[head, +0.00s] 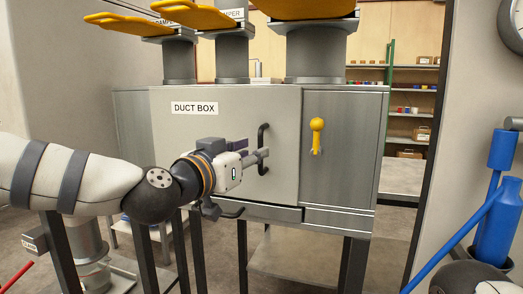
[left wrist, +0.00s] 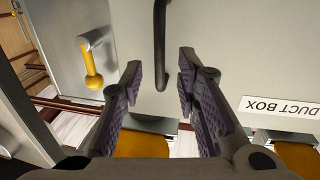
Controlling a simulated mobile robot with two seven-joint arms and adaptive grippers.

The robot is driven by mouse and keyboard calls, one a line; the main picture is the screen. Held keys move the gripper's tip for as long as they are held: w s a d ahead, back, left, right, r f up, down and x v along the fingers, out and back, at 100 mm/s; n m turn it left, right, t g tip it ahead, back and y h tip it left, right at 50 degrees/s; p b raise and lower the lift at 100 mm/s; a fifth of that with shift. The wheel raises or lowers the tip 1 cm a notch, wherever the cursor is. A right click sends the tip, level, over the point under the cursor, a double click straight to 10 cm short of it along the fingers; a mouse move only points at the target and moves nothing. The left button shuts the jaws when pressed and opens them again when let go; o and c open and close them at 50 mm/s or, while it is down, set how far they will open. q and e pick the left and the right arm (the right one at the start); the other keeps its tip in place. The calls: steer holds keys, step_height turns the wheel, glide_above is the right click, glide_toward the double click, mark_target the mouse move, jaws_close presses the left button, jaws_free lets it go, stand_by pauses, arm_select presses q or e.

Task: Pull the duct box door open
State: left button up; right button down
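The duct box door (head: 220,135) is a flat grey panel labelled "DUCT BOX" and looks closed. Its black vertical bar handle (head: 262,136) is near the door's right edge. My left gripper (head: 262,156) is at the handle, its fingers pointing right and partly covering it. In the left wrist view the fingers (left wrist: 160,78) are spread apart. The handle (left wrist: 160,40) shows between and beyond them, with visible gaps on both sides. Whether a finger touches it cannot be told. My right gripper is not in view.
A yellow lever (head: 316,135) is on the fixed panel right of the door. Yellow damper plates (head: 195,15) top the ducts above. Blue cylinders (head: 497,220) stand at the right. Shelves (head: 405,110) are behind.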

mark_target(260, 173)
arm_select(q)
steer(key=x, duration=0.4)
steer(key=shift+w+d, duration=0.2)
steer(key=shift+w, duration=0.05)
jaws_close()
